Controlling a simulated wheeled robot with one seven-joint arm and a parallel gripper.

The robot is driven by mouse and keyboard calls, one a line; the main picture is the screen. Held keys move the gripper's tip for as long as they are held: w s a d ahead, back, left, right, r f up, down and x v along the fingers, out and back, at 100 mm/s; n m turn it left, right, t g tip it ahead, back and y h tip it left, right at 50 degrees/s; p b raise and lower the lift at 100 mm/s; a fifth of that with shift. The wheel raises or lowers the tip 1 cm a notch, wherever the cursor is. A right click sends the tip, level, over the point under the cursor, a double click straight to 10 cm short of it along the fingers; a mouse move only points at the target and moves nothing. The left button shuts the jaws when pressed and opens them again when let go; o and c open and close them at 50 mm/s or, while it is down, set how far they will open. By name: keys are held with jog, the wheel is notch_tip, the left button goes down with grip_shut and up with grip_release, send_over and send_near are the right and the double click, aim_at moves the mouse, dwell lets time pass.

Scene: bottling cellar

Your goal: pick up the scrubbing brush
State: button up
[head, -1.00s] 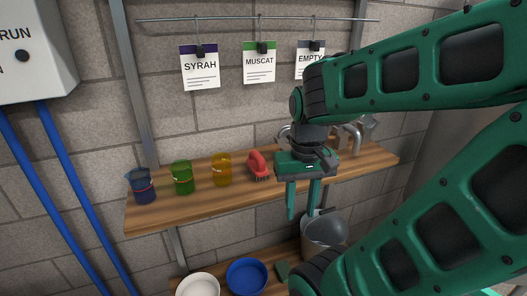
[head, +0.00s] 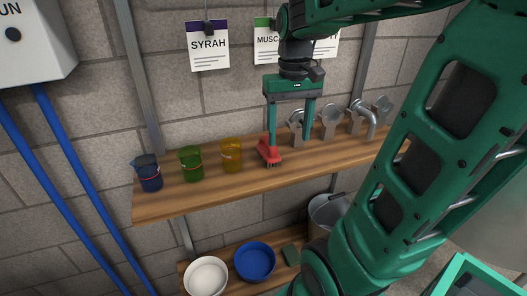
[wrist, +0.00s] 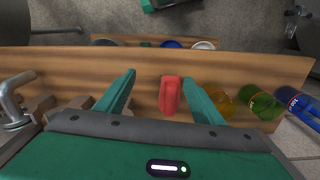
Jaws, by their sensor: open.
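The red scrubbing brush (head: 269,152) stands on the upper wooden shelf, right of the amber jug. In the wrist view the brush (wrist: 170,95) shows between my two fingers, nearer the right one. My gripper (head: 289,142) is open and empty, pointing down over the shelf. In the head view its left finger overlaps the brush and its right finger is to the right of it. In the wrist view the gripper (wrist: 162,90) spans the brush. Whether a finger touches the brush I cannot tell.
An amber jug (head: 231,155), a green jug (head: 192,163) and a blue jug (head: 148,172) stand left of the brush on the upper shelf (head: 215,190). Metal taps or fittings (head: 328,122) stand on the right. White and blue bowls (head: 255,261) are on the lower shelf.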

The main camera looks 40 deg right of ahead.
notch_tip(320, 180, up, 3)
jog(key=n, duration=0.1)
send_over(267, 140)
jog(key=shift+s+d+r, duration=0.1)
jog(key=shift+s+d, duration=0.05)
jog(key=shift+s, duration=0.05)
jog(key=shift+w, duration=0.25)
notch_tip(267, 140, down, 5)
jog(key=shift+f, duration=0.1)
jog(key=shift+s+f, duration=0.15)
jog(key=shift+f, duration=1.2)
jog(key=shift+s+f, duration=0.15)
jog(key=shift+f, duration=1.15)
jog(key=c, duration=1.2)
